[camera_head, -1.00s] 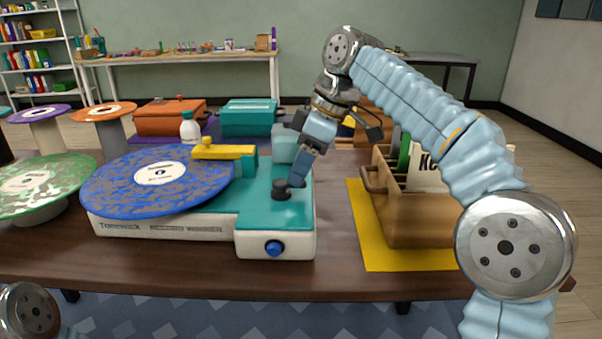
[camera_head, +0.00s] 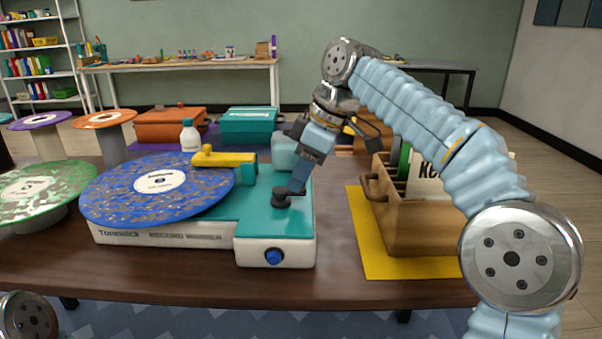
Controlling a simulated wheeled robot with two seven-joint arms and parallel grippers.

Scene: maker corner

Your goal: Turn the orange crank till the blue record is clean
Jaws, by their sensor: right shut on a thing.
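The blue record (camera_head: 115,197) lies flat on the left of a teal and white record washer (camera_head: 222,222). Many grey-brown dirty patches cover its blue surface around a white label (camera_head: 160,181). A yellow arm (camera_head: 222,159) reaches over the record's right rear edge. My right gripper (camera_head: 290,193) points down at the washer's right end and is shut on a dark crank knob (camera_head: 281,201). I see no orange on the crank; the gripper hides part of it. My left gripper is out of view.
A green record (camera_head: 42,186) stands close on the left. A brown crate (camera_head: 420,225) of sleeves stands on a yellow mat (camera_head: 375,266) to the right. A white bottle (camera_head: 189,134) and a teal case (camera_head: 249,125) are behind the washer. The table's front strip is clear.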

